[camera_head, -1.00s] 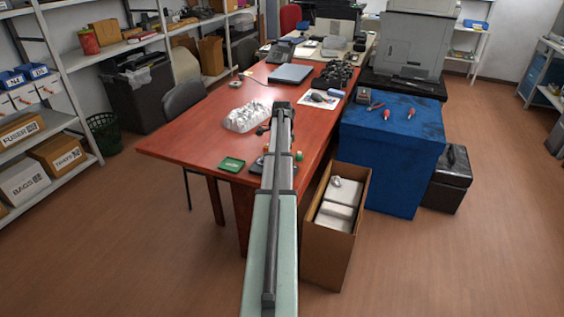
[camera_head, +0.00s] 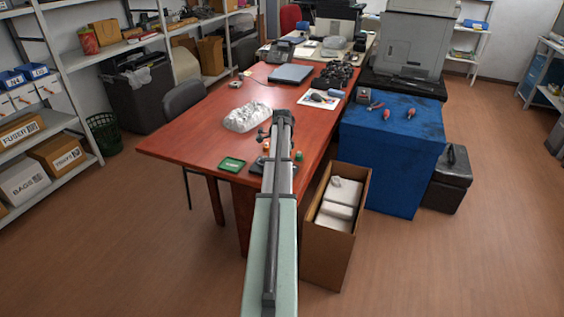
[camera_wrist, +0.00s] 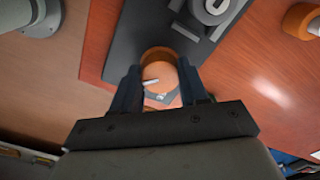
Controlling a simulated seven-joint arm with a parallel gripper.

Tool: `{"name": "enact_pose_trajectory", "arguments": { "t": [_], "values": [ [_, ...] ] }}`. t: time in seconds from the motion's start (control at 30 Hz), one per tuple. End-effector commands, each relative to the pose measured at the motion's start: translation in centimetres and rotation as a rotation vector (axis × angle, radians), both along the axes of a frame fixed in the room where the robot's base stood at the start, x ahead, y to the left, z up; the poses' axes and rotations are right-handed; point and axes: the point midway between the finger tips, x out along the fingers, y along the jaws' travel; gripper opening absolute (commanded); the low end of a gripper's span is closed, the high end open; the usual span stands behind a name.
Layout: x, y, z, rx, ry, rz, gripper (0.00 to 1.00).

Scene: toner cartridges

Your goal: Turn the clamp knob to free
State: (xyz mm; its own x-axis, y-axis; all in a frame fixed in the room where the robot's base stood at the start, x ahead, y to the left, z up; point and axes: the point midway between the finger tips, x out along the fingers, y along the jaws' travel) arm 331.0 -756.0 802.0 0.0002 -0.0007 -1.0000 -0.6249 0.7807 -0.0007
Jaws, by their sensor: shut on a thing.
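In the wrist view, an orange round clamp knob (camera_wrist: 158,72) with a short white pointer line sits at the edge of a dark grey plate (camera_wrist: 130,48). My gripper (camera_wrist: 158,85) is shut on the knob, one dark finger on each side of it. The white line points roughly sideways, toward the left finger. A pale patch with a small dark mark shows just below the knob. In the head view the dark plate (camera_head: 257,168) lies at the near edge of the red table, and my arm hides most of the fixture and the fingertips.
A grey round fitting (camera_wrist: 210,10) stands on the plate beyond the knob. An orange and grey part (camera_wrist: 302,20) lies at the right. On the table (camera_head: 200,140) are a green tray (camera_head: 231,164) and a white lumpy bag (camera_head: 246,117). An open carton (camera_head: 352,217) stands right of my arm.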

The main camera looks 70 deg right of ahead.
Motion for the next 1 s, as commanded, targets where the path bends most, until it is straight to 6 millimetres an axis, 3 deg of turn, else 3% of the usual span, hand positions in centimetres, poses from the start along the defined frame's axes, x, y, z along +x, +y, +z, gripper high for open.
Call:
{"name": "enact_pose_trajectory", "arguments": {
  "t": [0.27,0.67,1.0],
  "values": [
    [-0.02,0.02,0.01,0.001,0.001,0.0,0.13],
    [-0.03,0.04,0.01,0.001,0.001,0.092,0.13],
    [-0.05,0.08,0.01,0.002,0.001,0.374,0.13]
  ]
}}
